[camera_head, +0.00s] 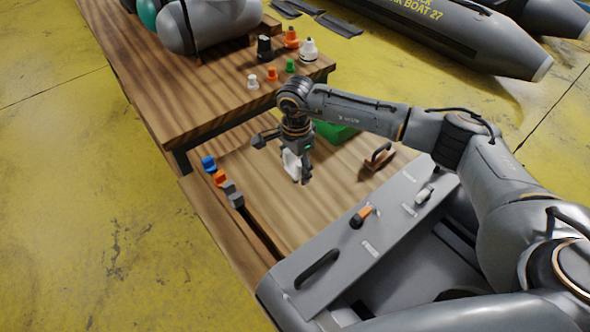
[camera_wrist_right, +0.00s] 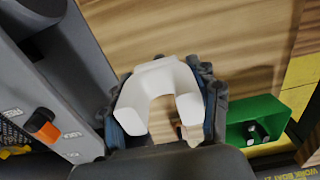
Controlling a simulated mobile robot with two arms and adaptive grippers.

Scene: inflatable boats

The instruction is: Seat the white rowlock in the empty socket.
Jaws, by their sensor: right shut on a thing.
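The white rowlock (camera_wrist_right: 152,82) is a U-shaped piece. In the right wrist view it lies between the dark fingers of my right gripper (camera_wrist_right: 165,105), which is shut on it. In the head view the rowlock (camera_head: 291,163) hangs in my right gripper (camera_head: 297,170) above the lower wooden bench, partly covered by the fingers. I cannot make out the empty socket clearly in either view. My left gripper is not in view.
A grey panel (camera_head: 335,240) with an orange-handled part (camera_head: 361,215) and a black handle (camera_head: 317,268) stands in front. A green bin (camera_head: 337,131) and a wood-handled tool (camera_head: 379,157) are right of the gripper.

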